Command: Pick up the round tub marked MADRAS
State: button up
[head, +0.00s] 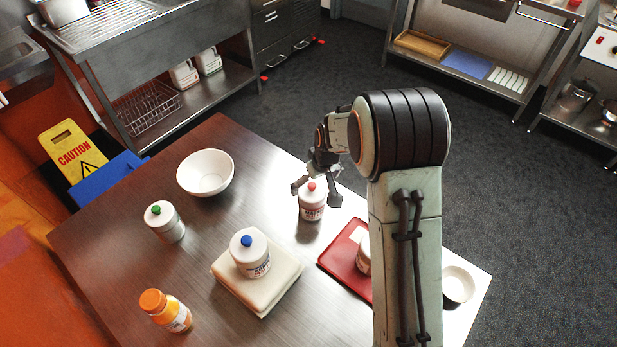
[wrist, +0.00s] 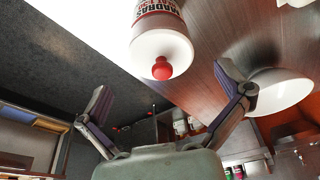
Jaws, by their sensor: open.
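The round tub marked MADRAS (head: 312,205) is white with a red knob on its lid. It stands upright on the table near the far right edge. In the wrist view the tub (wrist: 162,42) shows its MADRAS lettering, partly cut off at the top, and its red knob. My gripper (head: 316,192) is open at the tub, with a finger showing on each side of it in the head view. In the wrist view my gripper (wrist: 168,100) has its fingers spread wide with nothing between the pads; the knob lies just beyond the fingertips. I cannot tell whether a finger touches it.
A blue-knobbed tub (head: 250,256) stands on a folded cloth (head: 285,285). A green-knobbed tub (head: 164,222), a white bowl (head: 206,173) and an orange bottle (head: 165,310) stand to the left. A red tray (head: 343,262) with another tub, partly behind my arm, lies nearby.

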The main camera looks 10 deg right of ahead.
jog(key=x, duration=0.7)
jog(key=shift+s, duration=0.15)
jog(key=c, duration=1.2)
